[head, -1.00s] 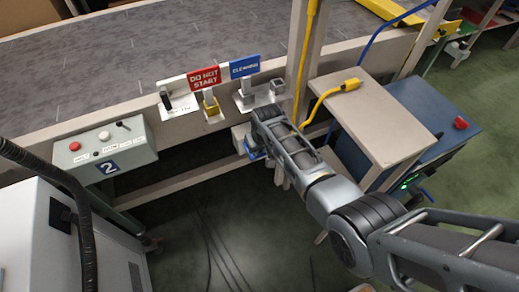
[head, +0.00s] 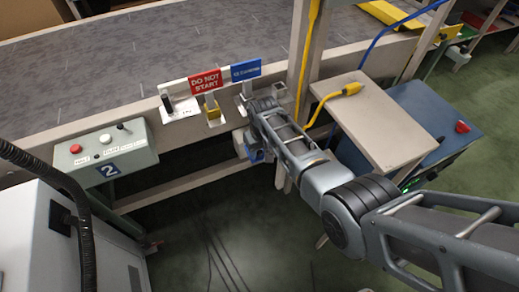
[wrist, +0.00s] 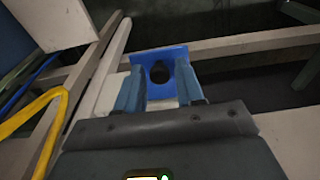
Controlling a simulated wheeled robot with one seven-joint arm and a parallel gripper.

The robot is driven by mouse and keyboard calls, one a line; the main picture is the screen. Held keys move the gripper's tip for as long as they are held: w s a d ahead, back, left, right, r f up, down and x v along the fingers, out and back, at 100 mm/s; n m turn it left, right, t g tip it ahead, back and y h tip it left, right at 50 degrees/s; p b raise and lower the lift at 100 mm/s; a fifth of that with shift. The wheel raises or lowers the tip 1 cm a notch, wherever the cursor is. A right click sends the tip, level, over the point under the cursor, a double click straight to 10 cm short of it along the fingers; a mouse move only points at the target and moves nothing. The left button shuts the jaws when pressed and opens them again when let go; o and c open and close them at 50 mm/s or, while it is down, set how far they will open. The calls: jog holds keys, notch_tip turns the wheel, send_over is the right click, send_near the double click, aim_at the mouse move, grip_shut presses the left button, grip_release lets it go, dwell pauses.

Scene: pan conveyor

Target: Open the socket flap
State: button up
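In the wrist view, a blue square plate with a dark round hole (wrist: 176,54) sits on a light box beneath the conveyor frame. I take it as the socket with its flap, but cannot tell flap from socket face or whether it is open. My gripper (wrist: 159,90) has two blue fingers spread apart, one at each side of the plate's lower part. Nothing shows gripped between them, and I cannot tell whether they touch the plate. In the head view, my wrist covers most of this spot; only a bit of blue shows beside the light box (head: 240,143).
Above hang a red DO NOT START sign (head: 205,81) and a blue sign (head: 246,71). A control box marked 2 (head: 140,157) is at left. Open floor lies below.

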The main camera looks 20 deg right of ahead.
aim_at(261, 154)
jog(key=shift+o, duration=0.8)
jog(key=shift+r, duration=0.1)
jog(key=shift+s+r+p, duration=0.15)
jog(key=shift+r+p, duration=0.1)
jog(key=shift+r, duration=1)
jog(key=shift+s+r+p, duration=0.2)
jog(key=shift+r+p, duration=0.1)
jog(key=shift+r, duration=1)
jog(key=shift+s+r+p, duration=0.15)
jog(key=shift+r+p, duration=0.1)
jog(key=shift+r, duration=1)
